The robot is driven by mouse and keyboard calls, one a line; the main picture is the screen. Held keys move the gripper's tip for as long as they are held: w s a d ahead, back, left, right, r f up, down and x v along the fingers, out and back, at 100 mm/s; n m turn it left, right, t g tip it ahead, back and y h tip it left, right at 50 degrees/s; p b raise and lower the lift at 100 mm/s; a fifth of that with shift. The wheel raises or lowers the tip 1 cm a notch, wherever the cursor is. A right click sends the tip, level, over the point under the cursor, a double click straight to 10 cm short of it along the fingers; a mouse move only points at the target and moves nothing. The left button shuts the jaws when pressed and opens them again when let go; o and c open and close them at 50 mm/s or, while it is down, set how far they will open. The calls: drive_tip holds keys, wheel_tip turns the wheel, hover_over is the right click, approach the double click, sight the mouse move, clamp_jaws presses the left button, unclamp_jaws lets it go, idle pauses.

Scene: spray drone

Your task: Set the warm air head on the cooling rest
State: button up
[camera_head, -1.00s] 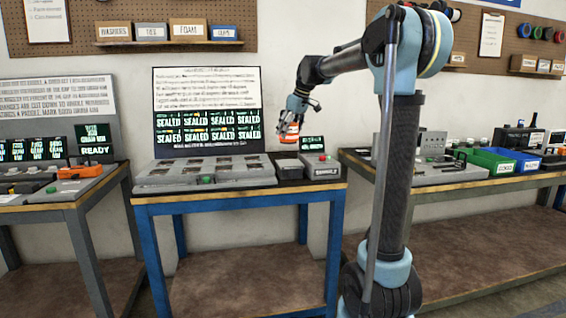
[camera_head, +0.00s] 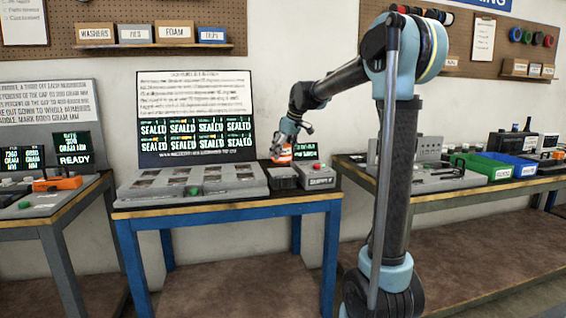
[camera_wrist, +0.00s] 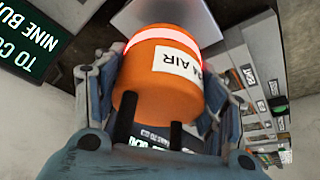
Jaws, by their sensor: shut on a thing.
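The air head (camera_wrist: 155,85) is an orange cylinder with a glowing red-and-white band and a white label reading "AIR", partly covered. My gripper (camera_wrist: 160,100) is shut around it, one finger on each side. In the head view the orange head (camera_head: 281,153) shows small in my gripper (camera_head: 284,148), over the back right part of the blue-legged table (camera_head: 225,207). A dark open tray (camera_head: 282,178) stands just below it; I cannot tell whether this is the cooling rest, or whether the head touches anything.
A grey panel with several slots (camera_head: 192,183) fills the table's left and middle. A grey box with a red button (camera_head: 319,175) stands right of the dark tray. A display board (camera_head: 195,117) rises behind. A small screen (camera_head: 306,151) is close to my gripper.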

sight(282, 159)
drive_tip(key=shift+f, duration=1.7)
drive_tip(key=o, duration=1.6)
drive_tip(key=shift+o, duration=0.2)
